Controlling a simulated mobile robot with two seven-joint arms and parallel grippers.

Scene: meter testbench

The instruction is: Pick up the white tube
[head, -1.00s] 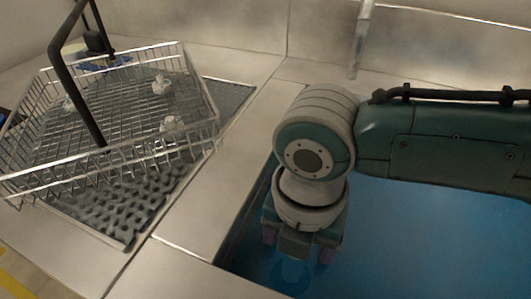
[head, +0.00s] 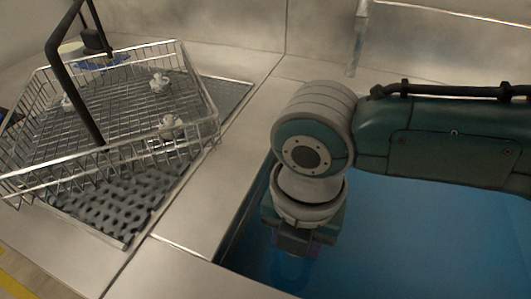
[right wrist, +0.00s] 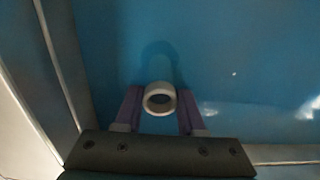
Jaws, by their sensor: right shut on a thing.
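The white tube (right wrist: 160,90) shows in the right wrist view as a pale ring with a dark opening, seen end-on. It is between the purple fingers of my right gripper (right wrist: 160,112), which are shut on it from both sides. In the head view my right gripper (head: 296,250) points down into the blue basin. There the wrist and gripper body hide most of the fingers, and I cannot make out the tube clearly. My left gripper is in neither view.
The blue basin (head: 410,235) has a metal rim close to the left of my right gripper. A wire basket (head: 205,130) with several small white pieces stands on a dark mat (head: 120,215) at left. A black bent bar (head: 75,90) rises over it. Bare steel counter (head: 215,190) lies between.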

